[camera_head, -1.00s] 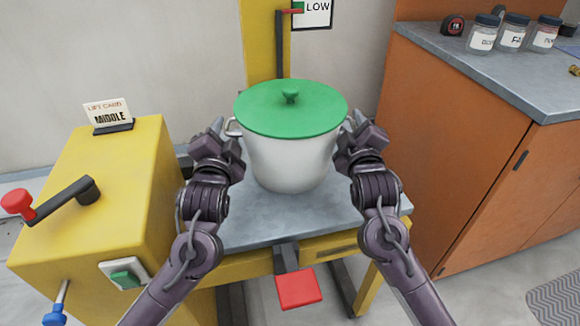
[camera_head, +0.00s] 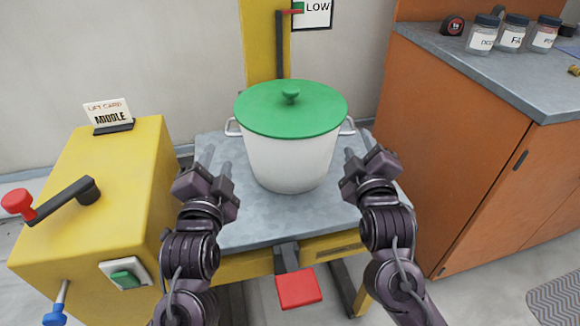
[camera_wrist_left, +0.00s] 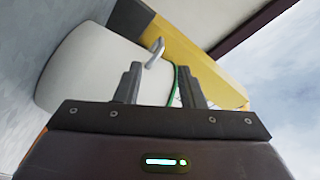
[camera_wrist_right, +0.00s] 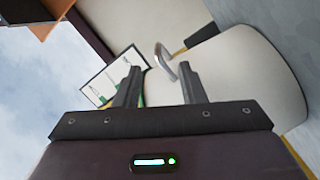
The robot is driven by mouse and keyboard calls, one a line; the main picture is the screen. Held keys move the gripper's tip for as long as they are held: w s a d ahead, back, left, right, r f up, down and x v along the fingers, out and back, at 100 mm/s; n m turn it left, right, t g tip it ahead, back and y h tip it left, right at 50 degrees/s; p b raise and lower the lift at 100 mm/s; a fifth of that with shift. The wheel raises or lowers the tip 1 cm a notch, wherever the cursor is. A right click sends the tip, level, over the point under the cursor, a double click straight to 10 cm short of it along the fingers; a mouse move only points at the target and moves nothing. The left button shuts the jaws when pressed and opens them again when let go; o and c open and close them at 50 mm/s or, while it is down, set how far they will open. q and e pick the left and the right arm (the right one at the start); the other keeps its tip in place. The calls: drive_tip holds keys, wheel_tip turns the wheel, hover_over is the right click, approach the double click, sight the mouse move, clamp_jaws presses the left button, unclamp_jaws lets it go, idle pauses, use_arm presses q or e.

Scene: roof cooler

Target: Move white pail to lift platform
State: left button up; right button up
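The white pail (camera_head: 290,162) with a green lid (camera_head: 290,108) stands upright on the grey lift platform (camera_head: 270,222). Its two side handles are free of my grippers. My left gripper (camera_head: 214,166) is open and empty, to the left of the pail and nearer to me. My right gripper (camera_head: 366,162) is open and empty, to the right of the pail and nearer to me. The left wrist view shows the pail (camera_wrist_left: 95,70) and a handle (camera_wrist_left: 156,52) beyond the open fingers. The right wrist view shows the pail (camera_wrist_right: 250,80) and its other handle (camera_wrist_right: 164,60) beyond the fingers.
A yellow box (camera_head: 105,195) with a red-knobbed crank (camera_head: 50,203), a green switch (camera_head: 125,277) and a "MIDDLE" card (camera_head: 108,115) stands at left. A red pedal (camera_head: 298,289) is below the platform. An orange cabinet (camera_head: 455,150) with jars on its counter stands at right.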

drive_tip(key=shift+s+d, duration=0.1)
drive_tip(key=shift+s, duration=2.2)
